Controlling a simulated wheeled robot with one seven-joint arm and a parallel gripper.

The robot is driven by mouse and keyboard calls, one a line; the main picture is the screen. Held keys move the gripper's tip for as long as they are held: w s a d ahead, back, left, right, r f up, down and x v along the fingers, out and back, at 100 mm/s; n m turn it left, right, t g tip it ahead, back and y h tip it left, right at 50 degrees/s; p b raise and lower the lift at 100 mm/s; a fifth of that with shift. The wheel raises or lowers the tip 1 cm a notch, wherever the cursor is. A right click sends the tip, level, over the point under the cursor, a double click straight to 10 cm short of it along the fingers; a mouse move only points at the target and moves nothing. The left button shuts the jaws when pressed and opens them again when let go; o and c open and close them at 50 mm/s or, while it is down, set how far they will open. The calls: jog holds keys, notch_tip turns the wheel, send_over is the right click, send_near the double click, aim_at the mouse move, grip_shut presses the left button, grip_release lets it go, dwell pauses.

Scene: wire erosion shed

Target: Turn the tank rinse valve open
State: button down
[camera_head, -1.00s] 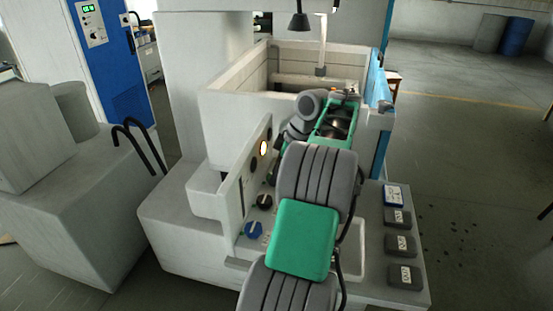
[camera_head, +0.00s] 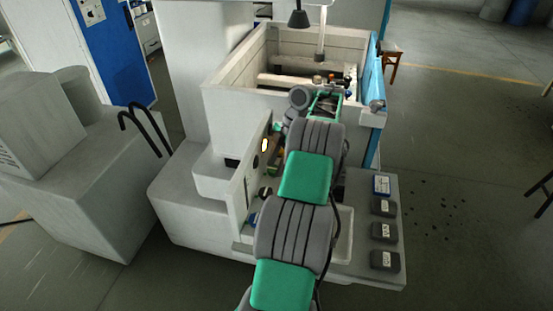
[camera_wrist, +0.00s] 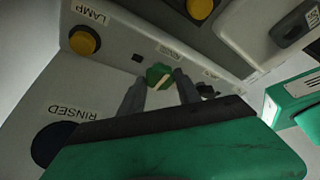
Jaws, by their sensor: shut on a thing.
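A green knob (camera_wrist: 157,72) with a pale pointer stripe sits on the grey panel in the wrist view. My gripper (camera_wrist: 161,86) is shut on it, with one dark finger on each side. The stripe lies slanted in the picture. The small labels near the knob are too blurred to read, so I cannot tell which names it. In the head view my own arm hides most of the gripper and knob at the machine's front panel (camera_head: 240,195).
A yellow knob (camera_wrist: 84,40) marked LAMP and a dark round disc (camera_wrist: 52,145) near a RINSED label flank the green knob. In the head view, the open tank (camera_head: 222,85) stands behind my arm. Several grey blocks (camera_head: 386,232) line the right ledge.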

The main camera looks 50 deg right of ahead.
dwell(0.3)
jog(key=c, duration=1.1)
grip_release()
jog(key=shift+r+p, duration=0.3)
jog(key=shift+r, duration=1.15)
jog(key=s+a+r+b, duration=0.1)
jog(key=s+a+r, duration=0.3)
jog(key=a+r, duration=0.1)
jog(key=s+a+r+b, duration=0.1)
jog(key=s+a+r, duration=0.4)
jog(key=shift+s+a, duration=0.15)
